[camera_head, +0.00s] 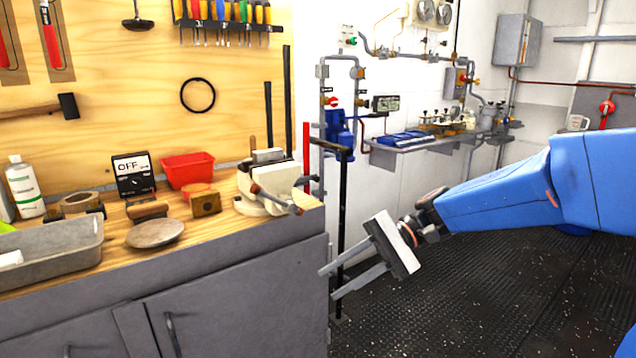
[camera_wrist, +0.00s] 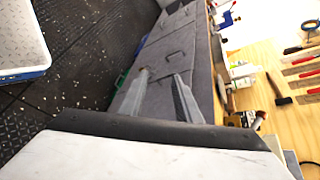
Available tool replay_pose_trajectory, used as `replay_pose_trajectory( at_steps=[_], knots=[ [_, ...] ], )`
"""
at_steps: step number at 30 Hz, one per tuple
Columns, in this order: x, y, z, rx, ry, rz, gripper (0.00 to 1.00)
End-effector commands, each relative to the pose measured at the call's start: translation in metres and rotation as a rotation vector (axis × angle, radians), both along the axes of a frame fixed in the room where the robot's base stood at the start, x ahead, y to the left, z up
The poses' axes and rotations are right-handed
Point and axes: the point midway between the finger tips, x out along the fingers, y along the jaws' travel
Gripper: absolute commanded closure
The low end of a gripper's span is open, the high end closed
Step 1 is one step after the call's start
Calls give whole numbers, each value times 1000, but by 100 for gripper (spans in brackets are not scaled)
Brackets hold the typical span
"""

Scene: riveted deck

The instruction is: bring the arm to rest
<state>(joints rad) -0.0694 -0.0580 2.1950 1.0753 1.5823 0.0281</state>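My gripper (camera_head: 340,281) hangs in the air to the right of the workbench's near corner, at the end of my blue arm. Its two grey fingers point left and slightly down, with a clear gap between them. Nothing is between them in the head view. In the wrist view the fingers (camera_wrist: 160,96) are spread in front of the grey cabinet fronts, also with nothing held. A thin black upright post shows close by the gripper in the head view; I cannot tell whether they touch.
The wooden workbench (camera_head: 222,226) holds a vise (camera_head: 268,186), a red bin (camera_head: 189,170), a meter (camera_head: 134,174) and a grey tray (camera_head: 55,250). A white-and-blue container (camera_wrist: 22,42) stands on the floor in the wrist view. Dark floor (camera_head: 440,300) is open below my arm.

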Motion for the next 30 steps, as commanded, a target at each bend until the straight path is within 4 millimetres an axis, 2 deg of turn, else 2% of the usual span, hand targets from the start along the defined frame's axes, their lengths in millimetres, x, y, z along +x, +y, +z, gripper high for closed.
replay_pose_trajectory(
  at_steps=[3,12,21,30],
  knots=[
    [-28,-20,-13,-118,-88,5,70],
    [-81,-80,-50,-412,-318,15,70],
    [-116,-151,-78,-698,-571,23,70],
    [-138,-217,-89,-961,-827,37,70]
  ],
)
